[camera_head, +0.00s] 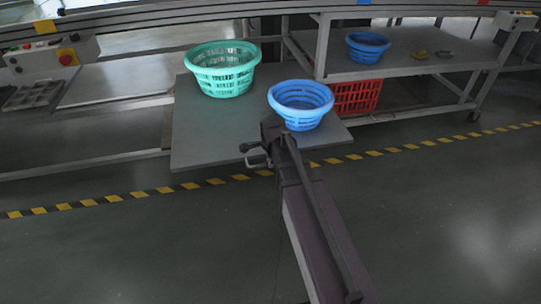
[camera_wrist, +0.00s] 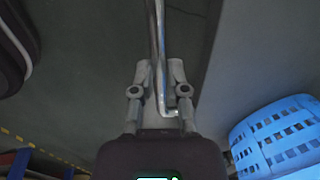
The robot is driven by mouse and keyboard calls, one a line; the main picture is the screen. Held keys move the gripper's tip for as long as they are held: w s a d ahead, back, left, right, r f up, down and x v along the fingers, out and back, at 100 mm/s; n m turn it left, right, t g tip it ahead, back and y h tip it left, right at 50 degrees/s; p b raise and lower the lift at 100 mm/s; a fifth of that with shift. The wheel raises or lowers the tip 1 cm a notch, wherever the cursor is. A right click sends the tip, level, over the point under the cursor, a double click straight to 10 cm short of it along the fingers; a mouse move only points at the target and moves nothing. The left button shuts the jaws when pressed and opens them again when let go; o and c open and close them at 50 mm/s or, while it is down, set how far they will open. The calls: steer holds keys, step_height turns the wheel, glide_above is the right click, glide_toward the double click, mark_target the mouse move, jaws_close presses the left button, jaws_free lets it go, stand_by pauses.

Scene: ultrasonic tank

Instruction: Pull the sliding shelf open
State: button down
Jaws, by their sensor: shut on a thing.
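The sliding shelf (camera_head: 205,130) is a flat grey board in the head view, and it sticks out over the floor beyond the rack. It carries a green basket (camera_head: 222,70) and a blue basket (camera_head: 301,104). My gripper (camera_head: 257,154) is at the shelf's front edge. In the wrist view, the fingers of my gripper (camera_wrist: 160,72) are closed around a thin metal handle (camera_wrist: 161,92). The grey shelf board (camera_wrist: 245,62) lies to the right of the handle there, with the blue basket (camera_wrist: 277,135) at lower right. My arm hides part of the front edge.
A red crate (camera_head: 356,96) stands right of the shelf, beneath a rack table (camera_head: 430,68) with another blue basket (camera_head: 367,47). A control box (camera_head: 50,55) is at upper left. The floor (camera_head: 130,245) in front is clear, crossed by a yellow-black stripe (camera_head: 113,198).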

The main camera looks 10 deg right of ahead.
steer(key=shift+s, duration=0.65)
steer(key=c, duration=0.6)
jaws_free()
steer(key=shift+c, duration=0.2)
